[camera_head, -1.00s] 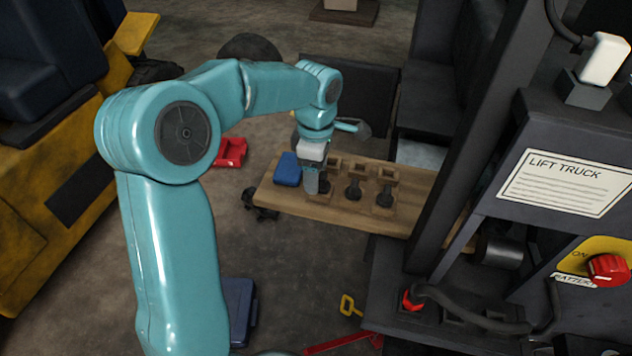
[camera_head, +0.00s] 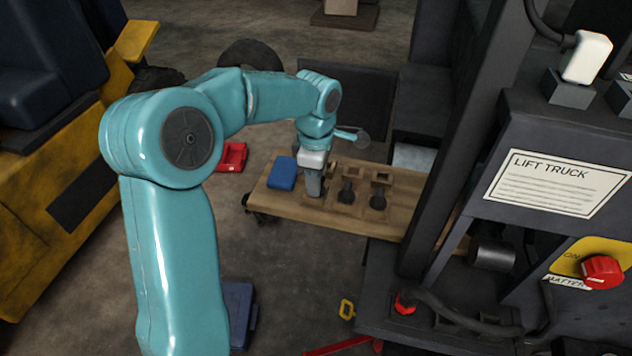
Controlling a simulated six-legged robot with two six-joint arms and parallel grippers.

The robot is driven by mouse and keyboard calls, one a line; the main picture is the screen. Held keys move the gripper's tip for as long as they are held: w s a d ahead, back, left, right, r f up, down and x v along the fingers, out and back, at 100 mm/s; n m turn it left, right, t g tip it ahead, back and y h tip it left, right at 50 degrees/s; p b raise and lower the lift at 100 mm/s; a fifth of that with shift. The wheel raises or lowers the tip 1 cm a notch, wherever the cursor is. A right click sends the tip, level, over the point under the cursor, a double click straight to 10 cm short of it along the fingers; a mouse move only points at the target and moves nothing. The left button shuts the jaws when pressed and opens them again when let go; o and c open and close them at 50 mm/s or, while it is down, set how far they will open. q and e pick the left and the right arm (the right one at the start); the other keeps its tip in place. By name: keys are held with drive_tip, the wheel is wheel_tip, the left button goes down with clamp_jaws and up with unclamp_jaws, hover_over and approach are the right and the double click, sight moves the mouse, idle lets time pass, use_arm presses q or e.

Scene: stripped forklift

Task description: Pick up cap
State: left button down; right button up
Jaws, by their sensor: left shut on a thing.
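My left gripper (camera_head: 314,190) points down over the left end of the wooden board (camera_head: 275,210). It is shut on a small dark cap that its fingers almost wholly hide. The gripper is low, at the height of the board's holders; I cannot tell whether the cap is clear of the board. Two similar dark pieces, one in the middle (camera_head: 347,193) and one on the right (camera_head: 378,200), stand upright in wooden holders just right of the gripper. My right gripper is out of view.
A red tray (camera_head: 232,157) is on the floor behind. The dark forklift frame with a LIFT TRUCK label (camera_head: 556,184) and red battery knob (camera_head: 603,271) closes off the right side.

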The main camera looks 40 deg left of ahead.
use_arm(q)
drive_tip(key=shift+s, duration=0.1)
drive_tip(key=shift+w+r, duration=0.2)
drive_tip(key=shift+r, duration=0.1)
use_arm(e)
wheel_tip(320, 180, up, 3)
drive_tip(key=p, duration=0.3)
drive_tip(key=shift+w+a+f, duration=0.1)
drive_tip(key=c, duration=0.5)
use_arm(q)
wheel_tip(320, 180, up, 19)
